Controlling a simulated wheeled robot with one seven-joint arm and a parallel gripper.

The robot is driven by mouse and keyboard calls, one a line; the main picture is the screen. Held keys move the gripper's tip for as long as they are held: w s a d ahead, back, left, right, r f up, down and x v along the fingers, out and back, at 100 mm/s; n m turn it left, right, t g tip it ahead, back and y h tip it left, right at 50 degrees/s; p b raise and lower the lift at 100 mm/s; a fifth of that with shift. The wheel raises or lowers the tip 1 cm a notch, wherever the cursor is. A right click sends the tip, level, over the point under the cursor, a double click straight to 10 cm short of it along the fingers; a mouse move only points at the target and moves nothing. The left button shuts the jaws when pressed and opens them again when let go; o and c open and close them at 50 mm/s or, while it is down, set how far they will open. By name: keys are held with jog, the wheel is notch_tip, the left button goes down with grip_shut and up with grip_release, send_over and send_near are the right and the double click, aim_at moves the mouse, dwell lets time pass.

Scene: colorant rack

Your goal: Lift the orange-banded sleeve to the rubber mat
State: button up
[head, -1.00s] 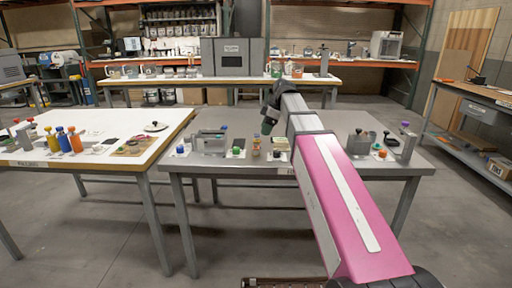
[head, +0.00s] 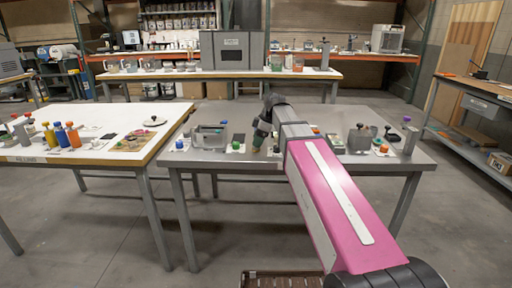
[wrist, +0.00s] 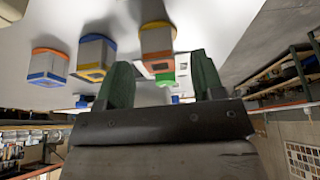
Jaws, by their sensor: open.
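My gripper (head: 260,138) is low over the front part of the grey table (head: 350,116) in the head view. In the wrist view its two green fingers (wrist: 163,82) are apart, with no object clearly held. I cannot tell for certain which is the task's sleeve. I cannot identify the rubber mat; a dark flat rectangle (head: 109,136) lies on the white table.
A grey holder (head: 209,137), a green-topped item (head: 237,146) and a blue-topped item (head: 180,145) stand left of my gripper. A grey container (head: 359,140) stands to the right. Several coloured bottles (head: 62,136) stand on the white table (head: 90,113).

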jog(key=shift+x, duration=1.1)
jog(key=c, duration=1)
jog(key=shift+r, duration=0.1)
